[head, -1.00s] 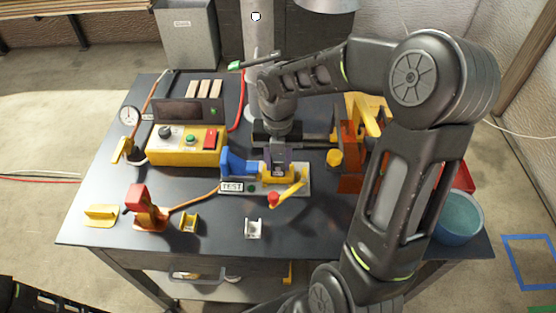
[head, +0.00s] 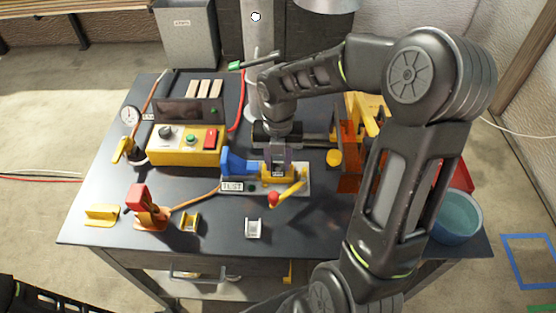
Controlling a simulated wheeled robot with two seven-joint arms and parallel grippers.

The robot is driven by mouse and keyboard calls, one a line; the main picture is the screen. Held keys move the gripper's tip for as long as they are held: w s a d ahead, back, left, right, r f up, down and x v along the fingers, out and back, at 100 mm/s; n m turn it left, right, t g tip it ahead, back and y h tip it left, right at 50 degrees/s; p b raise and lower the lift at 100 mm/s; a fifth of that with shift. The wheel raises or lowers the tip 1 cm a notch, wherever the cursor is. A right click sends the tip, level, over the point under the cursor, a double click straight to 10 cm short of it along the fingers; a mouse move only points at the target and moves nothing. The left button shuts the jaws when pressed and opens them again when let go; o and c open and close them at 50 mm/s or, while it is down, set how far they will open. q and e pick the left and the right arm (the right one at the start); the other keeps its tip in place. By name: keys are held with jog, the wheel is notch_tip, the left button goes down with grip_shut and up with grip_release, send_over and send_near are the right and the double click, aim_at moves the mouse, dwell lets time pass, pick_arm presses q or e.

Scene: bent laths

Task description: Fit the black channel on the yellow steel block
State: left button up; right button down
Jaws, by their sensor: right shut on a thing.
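My right gripper (head: 278,163) points down over the test fixture near the middle of the bench. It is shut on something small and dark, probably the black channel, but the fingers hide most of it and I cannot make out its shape. The yellow steel block (head: 272,179) sits on the fixture directly under the fingertips. I cannot tell whether the held thing touches the block or is around it. My left gripper is out of view; only part of my left arm shows at the lower left corner.
A blue clamp body (head: 236,162) and a red-knobbed lever (head: 274,198) flank the block. A white channel (head: 254,228) and a yellow channel (head: 190,222) lie in front. A yellow control box (head: 185,153) stands left, a teal bowl (head: 456,217) right.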

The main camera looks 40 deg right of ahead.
dwell(0.8)
jog(key=c, duration=0.9)
grip_release()
jog(key=shift+c, duration=0.2)
notch_tip(320, 180, up, 8)
jog(key=shift+f, duration=0.15)
